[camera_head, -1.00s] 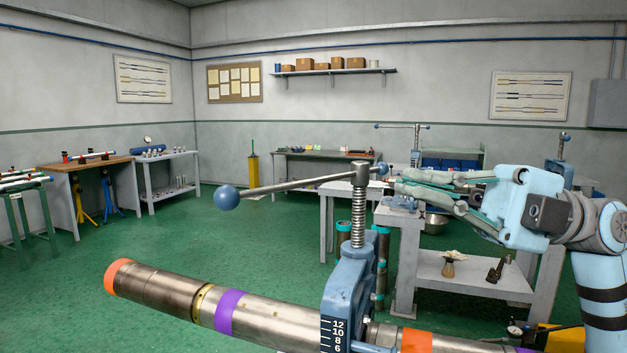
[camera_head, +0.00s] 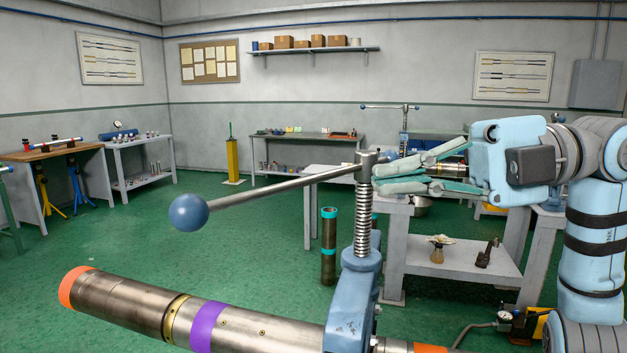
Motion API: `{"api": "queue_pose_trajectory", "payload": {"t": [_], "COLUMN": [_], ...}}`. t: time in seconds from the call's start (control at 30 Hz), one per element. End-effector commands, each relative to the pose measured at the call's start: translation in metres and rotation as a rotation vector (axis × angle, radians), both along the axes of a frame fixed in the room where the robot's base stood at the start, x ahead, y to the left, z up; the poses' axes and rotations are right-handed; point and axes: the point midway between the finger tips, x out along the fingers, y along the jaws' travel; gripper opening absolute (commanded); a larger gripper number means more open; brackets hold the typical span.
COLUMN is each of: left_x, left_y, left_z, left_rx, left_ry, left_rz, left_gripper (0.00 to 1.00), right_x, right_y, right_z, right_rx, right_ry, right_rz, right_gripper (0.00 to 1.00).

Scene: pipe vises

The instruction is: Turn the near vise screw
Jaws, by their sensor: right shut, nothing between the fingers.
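The near vise (camera_head: 352,300) is blue-grey and clamps a steel pipe (camera_head: 262,325) with orange and purple bands. Its threaded screw (camera_head: 367,235) stands upright. A bar handle (camera_head: 290,186) passes through the screw head, with a large blue ball (camera_head: 189,212) at its left, nearer end. The shorter far end, with a small ball (camera_head: 388,156), is just right of the head. My right gripper (camera_head: 378,178) is shut and empty, its fingertips close to the right side of the screw head and below the short end. Contact cannot be told. My left gripper is not in view.
Behind stands a grey bench (camera_head: 448,258) with tools on its lower shelf. Another vise (camera_head: 404,125) with a T-handle is farther back. A dark pipe with teal bands (camera_head: 328,245) stands behind the near vise. The green floor (camera_head: 230,255) at left is open.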

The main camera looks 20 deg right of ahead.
Motion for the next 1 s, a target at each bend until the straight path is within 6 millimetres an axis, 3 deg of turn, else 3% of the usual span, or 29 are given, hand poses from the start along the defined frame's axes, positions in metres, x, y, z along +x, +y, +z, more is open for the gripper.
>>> {"api": "queue_pose_trajectory", "payload": {"t": [0.2, 0.3, 0.53, 1.0], "left_x": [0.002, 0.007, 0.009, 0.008], "left_y": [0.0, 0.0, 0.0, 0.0], "left_z": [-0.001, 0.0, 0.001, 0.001], "left_rx": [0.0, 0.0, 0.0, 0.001], "left_ry": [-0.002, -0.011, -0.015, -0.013], "left_rz": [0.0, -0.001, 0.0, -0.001], "left_gripper": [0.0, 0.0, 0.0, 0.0], "right_x": [0.012, 0.025, 0.047, 0.05], "right_y": [0.047, 0.06, 0.071, 0.071], "right_z": [-0.007, -0.009, -0.014, -0.015], "right_rx": [0.001, 0.004, 0.002, 0.001], "right_ry": [-0.001, 0.002, 0.001, 0.0], "right_rz": [0.009, 0.006, 0.004, -0.008], "right_gripper": [0.0, 0.0, 0.0, 0.0]}}
